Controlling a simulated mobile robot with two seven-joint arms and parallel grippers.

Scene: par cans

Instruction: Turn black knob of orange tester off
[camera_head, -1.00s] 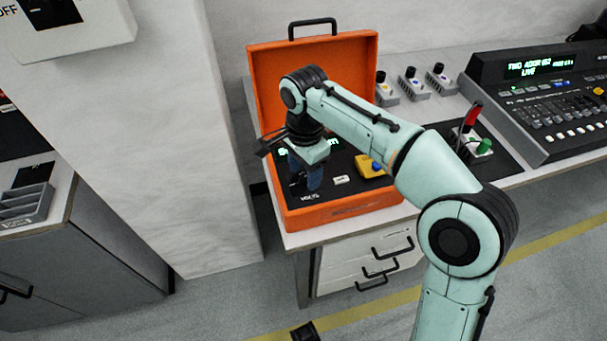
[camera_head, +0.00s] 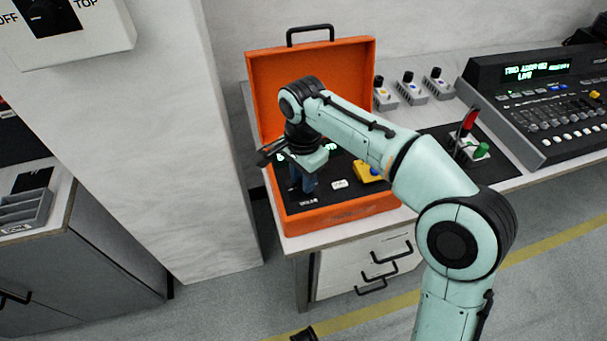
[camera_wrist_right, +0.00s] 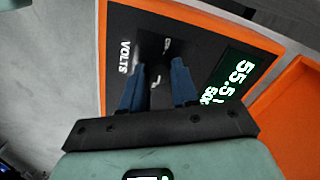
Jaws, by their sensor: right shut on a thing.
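The orange tester (camera_head: 340,215) is an open case with a black panel, standing on the bench in the head view. Its orange rim also shows in the wrist view (camera_wrist_right: 103,60). My right gripper (camera_head: 303,186) points down at the panel's front left. In the wrist view, its blue fingers (camera_wrist_right: 160,72) are on either side of the black knob (camera_wrist_right: 152,48), beside a "VOLTS" label. The gripper is shut on the knob, which is dark against the panel and mostly hidden in the head view. A lit green display (camera_wrist_right: 232,80) reads about 55.5. My left gripper is not in view.
A yellow block (camera_head: 368,171) sits on the panel's right. A red-handled lever (camera_head: 467,125), small knob boxes (camera_head: 410,85) and a mixing console (camera_head: 540,100) stand to the right. A pale pillar (camera_head: 195,150) is close on the left. The raised orange lid is behind.

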